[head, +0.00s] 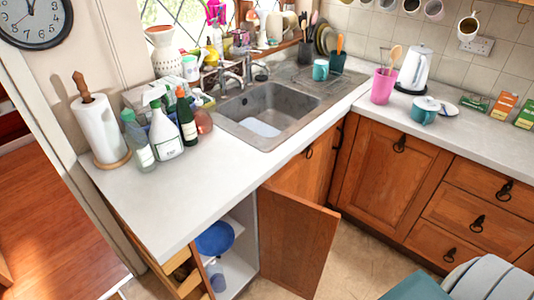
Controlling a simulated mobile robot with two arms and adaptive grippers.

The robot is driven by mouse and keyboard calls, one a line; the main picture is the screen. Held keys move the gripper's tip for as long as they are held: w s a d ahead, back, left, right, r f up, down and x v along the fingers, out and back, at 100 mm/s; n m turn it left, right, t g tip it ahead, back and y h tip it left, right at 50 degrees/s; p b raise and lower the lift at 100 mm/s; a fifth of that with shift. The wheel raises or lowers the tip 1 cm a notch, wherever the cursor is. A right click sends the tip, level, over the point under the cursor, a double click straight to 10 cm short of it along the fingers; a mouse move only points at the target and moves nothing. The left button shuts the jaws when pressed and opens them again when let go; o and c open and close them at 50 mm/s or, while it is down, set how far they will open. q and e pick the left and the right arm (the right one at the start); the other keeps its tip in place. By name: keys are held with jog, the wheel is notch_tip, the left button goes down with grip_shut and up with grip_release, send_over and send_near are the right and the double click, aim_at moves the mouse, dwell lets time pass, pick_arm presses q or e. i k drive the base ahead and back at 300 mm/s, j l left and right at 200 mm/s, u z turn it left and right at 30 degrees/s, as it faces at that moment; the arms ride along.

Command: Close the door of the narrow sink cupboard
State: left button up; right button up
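The narrow cupboard under the worktop beside the sink stands open. Its wooden door (297,243) swings well out from the front, over the floor. The white cupboard interior (240,272) shows to the left of the door. Inside are a blue round item (215,239) and a smaller bluish container (217,280) below it. The door's outer face and handle are not clearly visible. Neither of my grippers is in view.
The steel sink (268,112) is set in the white worktop (190,205). Bottles and a paper towel roll (98,130) stand at the left. Other wooden doors and drawers (465,222) appear shut. Teal and striped fabric items (490,278) occupy the lower right. Tiled floor (365,262) is clear right of the door.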

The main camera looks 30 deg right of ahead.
aim_at(296, 235)
jog(key=l+u, duration=0.15)
jog(key=u, duration=0.25)
jog(key=l+u, duration=0.15)
jog(key=u, duration=0.25)
jog(key=l+u, duration=0.15)
jog(key=l, duration=0.2)
jog(key=k+l+u, duration=0.15)
jog(key=l, duration=0.2)
jog(key=k+l+u, duration=0.15)
jog(key=l, duration=0.2)
jog(key=k+l+u, duration=0.15)
jog(key=l, duration=0.2)
jog(key=k+l+u, duration=0.2)
jog(key=i+l, duration=0.1)
jog(key=l, duration=0.05)
